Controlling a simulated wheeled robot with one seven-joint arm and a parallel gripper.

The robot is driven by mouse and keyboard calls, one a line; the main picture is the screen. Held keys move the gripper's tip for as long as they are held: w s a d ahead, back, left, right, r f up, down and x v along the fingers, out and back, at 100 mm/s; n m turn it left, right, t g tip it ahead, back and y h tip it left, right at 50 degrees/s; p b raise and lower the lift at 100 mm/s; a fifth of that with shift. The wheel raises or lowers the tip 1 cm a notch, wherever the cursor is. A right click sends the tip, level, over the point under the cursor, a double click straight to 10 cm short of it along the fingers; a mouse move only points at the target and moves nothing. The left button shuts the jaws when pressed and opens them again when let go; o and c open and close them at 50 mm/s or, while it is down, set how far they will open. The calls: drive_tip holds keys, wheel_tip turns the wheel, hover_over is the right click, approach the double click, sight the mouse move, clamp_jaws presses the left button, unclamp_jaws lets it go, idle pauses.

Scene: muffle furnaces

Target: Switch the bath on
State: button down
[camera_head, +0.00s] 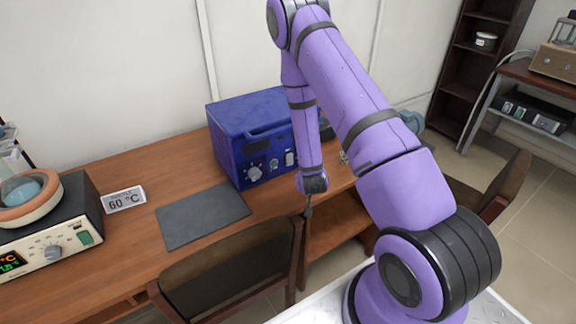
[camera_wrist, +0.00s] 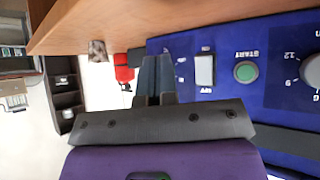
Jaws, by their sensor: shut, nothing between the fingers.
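A blue box-shaped unit (camera_head: 250,135) stands on the bench, its front panel carrying a dial, a button and a switch. In the wrist view its panel (camera_wrist: 285,95) is upside down. There I see a white rocker switch (camera_wrist: 205,70) marked ON and OFF, a green START button (camera_wrist: 246,72) and a numbered dial (camera_wrist: 312,70). I cannot tell which way the rocker is pressed. My gripper (camera_head: 308,212) is in front of the unit, near the bench's front edge. In the wrist view its fingers (camera_wrist: 157,65) are shut and empty, to the left of the switch; contact is not visible.
A second unit (camera_head: 50,240) with a round bowl, knob and lit display stands at the left. A "60 °C" sign (camera_head: 124,199) and a dark mat (camera_head: 203,214) lie between the units. Chairs (camera_head: 230,265) stand before the bench (camera_head: 150,260). Shelves (camera_head: 470,60) stand at the back right.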

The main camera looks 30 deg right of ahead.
drive_tip(key=shift+w, duration=0.1)
idle(0.3)
drive_tip(key=shift+w+a+f, duration=0.1)
drive_tip(key=shift+w+f, duration=0.1)
drive_tip(key=shift+w, duration=1.2)
drive_tip(key=shift+w+f, duration=0.25)
drive_tip(key=shift+w, duration=1.2)
drive_tip(key=shift+w+a+f, duration=0.1)
drive_tip(key=shift+w+f, duration=0.1)
drive_tip(key=shift+w, duration=1.2)
drive_tip(key=shift+w, duration=0.15)
drive_tip(key=shift+w, duration=0.3)
drive_tip(key=shift+w, duration=0.3)
drive_tip(key=shift+s, duration=0.15)
drive_tip(key=shift+s+d, duration=0.1)
drive_tip(key=shift+s, duration=0.5)
drive_tip(key=shift+s+r, duration=0.2)
drive_tip(key=shift+s, duration=1.05)
drive_tip(key=shift+s+r, duration=0.2)
drive_tip(key=shift+s, duration=1.05)
